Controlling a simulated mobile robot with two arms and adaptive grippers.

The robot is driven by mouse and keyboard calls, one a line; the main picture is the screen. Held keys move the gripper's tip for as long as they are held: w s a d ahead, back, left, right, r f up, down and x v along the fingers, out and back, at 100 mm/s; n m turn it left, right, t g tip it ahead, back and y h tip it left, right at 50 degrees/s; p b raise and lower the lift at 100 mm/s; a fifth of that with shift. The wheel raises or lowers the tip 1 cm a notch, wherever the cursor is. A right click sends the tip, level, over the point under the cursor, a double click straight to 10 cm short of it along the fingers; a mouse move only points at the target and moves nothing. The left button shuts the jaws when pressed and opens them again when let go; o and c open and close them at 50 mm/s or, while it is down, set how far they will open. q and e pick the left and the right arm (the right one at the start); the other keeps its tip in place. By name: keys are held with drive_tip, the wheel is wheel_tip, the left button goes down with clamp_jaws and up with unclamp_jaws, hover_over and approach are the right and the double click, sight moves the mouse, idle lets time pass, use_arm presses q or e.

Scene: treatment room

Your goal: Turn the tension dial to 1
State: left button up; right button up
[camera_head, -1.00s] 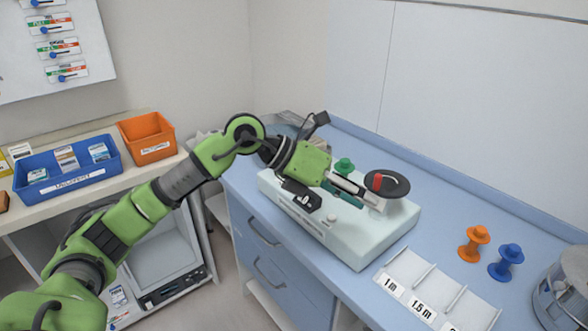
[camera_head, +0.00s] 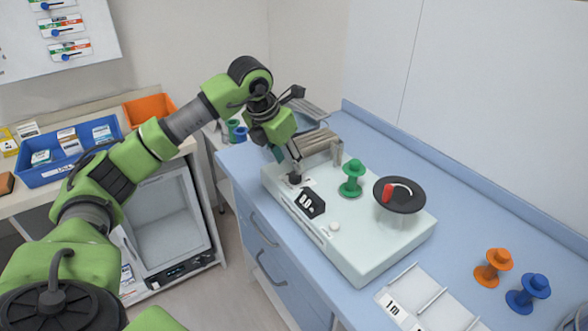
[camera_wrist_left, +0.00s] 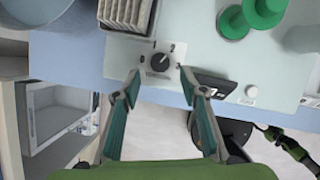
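The tension dial (camera_wrist_left: 158,62) is a dark round knob on the pale machine (camera_wrist_left: 215,55); its pointer leans up and right in the left wrist view. In the head view the dial (camera_head: 295,179) shows at the machine's left end, partly behind the fingers. My left gripper (camera_head: 291,165) is over that end, pointing down. In the left wrist view its fingers (camera_wrist_left: 160,80) are apart, either side of the dial and a little short of it, with nothing between them. My right gripper is not in view.
On the machine are a small black display (camera_head: 310,203), a white button (camera_head: 334,227), a green spool (camera_head: 352,180) and a black disc with a red handle (camera_head: 399,195). A slotted block (camera_wrist_left: 127,12) stands beside the dial. Orange (camera_head: 493,266) and blue (camera_head: 528,292) spools stand right.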

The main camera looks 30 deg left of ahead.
sight(295, 174)
use_arm(q)
drive_tip(key=x, duration=0.5)
drive_tip(key=shift+p, duration=0.35)
drive_tip(key=shift+w+f, duration=0.15)
drive_tip(key=shift+f, duration=0.15)
drive_tip(key=shift+c, duration=1.4)
drive_tip(key=c, duration=0.8)
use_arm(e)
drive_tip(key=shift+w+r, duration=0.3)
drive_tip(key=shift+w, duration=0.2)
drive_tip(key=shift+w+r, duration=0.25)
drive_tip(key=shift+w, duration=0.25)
